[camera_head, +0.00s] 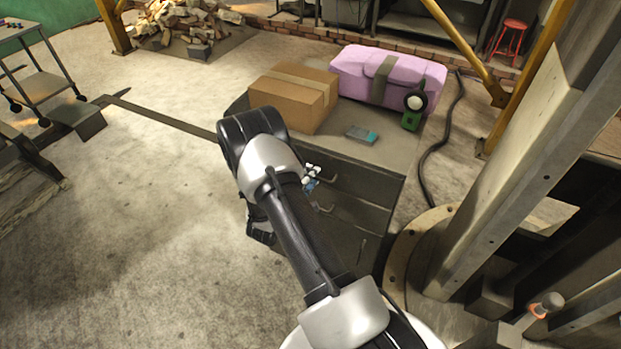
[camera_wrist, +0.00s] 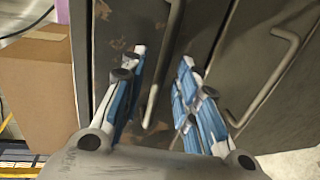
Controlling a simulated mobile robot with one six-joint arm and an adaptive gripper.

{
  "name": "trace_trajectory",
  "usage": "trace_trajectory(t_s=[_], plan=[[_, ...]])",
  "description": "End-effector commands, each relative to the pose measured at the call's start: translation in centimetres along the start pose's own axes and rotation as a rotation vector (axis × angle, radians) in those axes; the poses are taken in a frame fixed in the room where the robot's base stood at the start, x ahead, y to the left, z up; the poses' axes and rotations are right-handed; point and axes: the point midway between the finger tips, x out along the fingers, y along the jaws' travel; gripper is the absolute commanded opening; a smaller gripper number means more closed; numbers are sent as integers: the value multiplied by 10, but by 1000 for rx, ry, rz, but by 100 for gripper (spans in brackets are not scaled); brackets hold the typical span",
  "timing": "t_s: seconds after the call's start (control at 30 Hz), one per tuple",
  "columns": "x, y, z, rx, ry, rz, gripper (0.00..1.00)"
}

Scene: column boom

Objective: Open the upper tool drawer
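The dark grey drawer cabinet (camera_head: 375,210) stands at the centre of the head view, partly hidden by my arm. The upper drawer (camera_wrist: 115,30) looks shut; its bar handle (camera_wrist: 167,65) runs between my fingers in the wrist view. My gripper (camera_wrist: 160,62) is open, with one blue-padded finger on each side of that handle. I see a gap between the handle and the fingers, and cannot tell how deep the handle sits between them. In the head view the fingertips (camera_head: 311,178) show beside the upper handle (camera_head: 328,181).
A lower drawer's handle (camera_wrist: 283,75) is to the right in the wrist view. On the cabinet top are a cardboard box (camera_head: 293,95), a pink case (camera_head: 355,72), a small grey-teal item (camera_head: 361,134) and a green device (camera_head: 412,119). A post (camera_head: 510,150) stands right.

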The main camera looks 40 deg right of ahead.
Motion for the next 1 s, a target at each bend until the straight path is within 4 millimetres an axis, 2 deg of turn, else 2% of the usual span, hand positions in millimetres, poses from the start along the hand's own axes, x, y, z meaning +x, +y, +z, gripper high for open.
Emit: trace_trajectory(t_s=[0.1, 0.4, 0.83, 1.0], plan=[[8, 0, 1, 1, -2, 0, 29], [10, 0, 0, 0, 0, 0, 29], [10, 0, 0, 0, 0, 0, 1], [10, 0, 0, 0, 0, 0, 0]])
